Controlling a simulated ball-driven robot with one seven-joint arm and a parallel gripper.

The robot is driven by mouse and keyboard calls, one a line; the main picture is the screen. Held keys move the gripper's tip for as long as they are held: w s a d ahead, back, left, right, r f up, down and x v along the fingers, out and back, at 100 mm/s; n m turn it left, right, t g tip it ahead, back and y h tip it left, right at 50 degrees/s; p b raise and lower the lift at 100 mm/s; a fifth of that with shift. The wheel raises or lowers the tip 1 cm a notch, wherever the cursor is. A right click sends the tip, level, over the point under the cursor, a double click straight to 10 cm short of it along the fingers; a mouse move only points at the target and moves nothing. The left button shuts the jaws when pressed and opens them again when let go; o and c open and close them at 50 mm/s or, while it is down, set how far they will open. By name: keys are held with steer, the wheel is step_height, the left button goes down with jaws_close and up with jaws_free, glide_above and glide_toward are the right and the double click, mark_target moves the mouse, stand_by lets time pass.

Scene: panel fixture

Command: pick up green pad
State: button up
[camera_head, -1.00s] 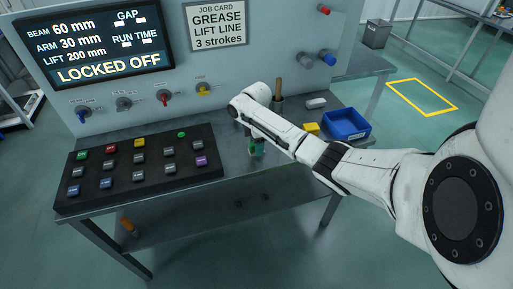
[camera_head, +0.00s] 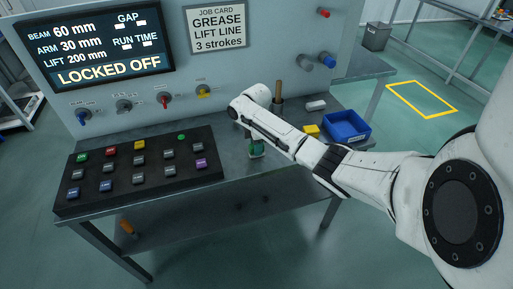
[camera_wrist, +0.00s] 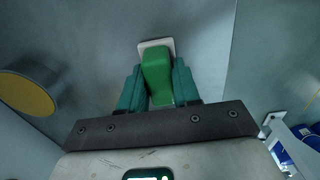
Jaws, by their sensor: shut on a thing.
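The green pad (camera_wrist: 158,75) is a green block with a pale base, seen between the teal fingers in the wrist view. My gripper (camera_wrist: 157,70) is shut on it, one finger along each side. In the head view my gripper (camera_head: 257,148) points down over the grey bench, left of the blue bin, with a pale edge of the pad (camera_head: 257,156) showing at the fingertips. My arm partly hides it there. I cannot tell how far the pad is above the bench top.
A black button panel (camera_head: 140,168) lies to the left. A blue bin (camera_head: 345,127), a yellow block (camera_head: 311,130) and a white block (camera_head: 316,104) sit to the right. A wooden-handled tool (camera_head: 278,92) stands behind my gripper. The control panel wall (camera_head: 130,110) rises behind the bench.

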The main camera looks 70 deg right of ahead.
step_height(320, 180, up, 3)
steer(key=shift+r+b, duration=0.1)
steer(key=shift+b, duration=0.2)
steer(key=s+a+r+p, duration=0.8)
steer(key=s+r, duration=0.1)
steer(key=s, duration=0.2)
steer(key=shift+s+r, duration=0.25)
steer(key=shift+r, duration=0.05)
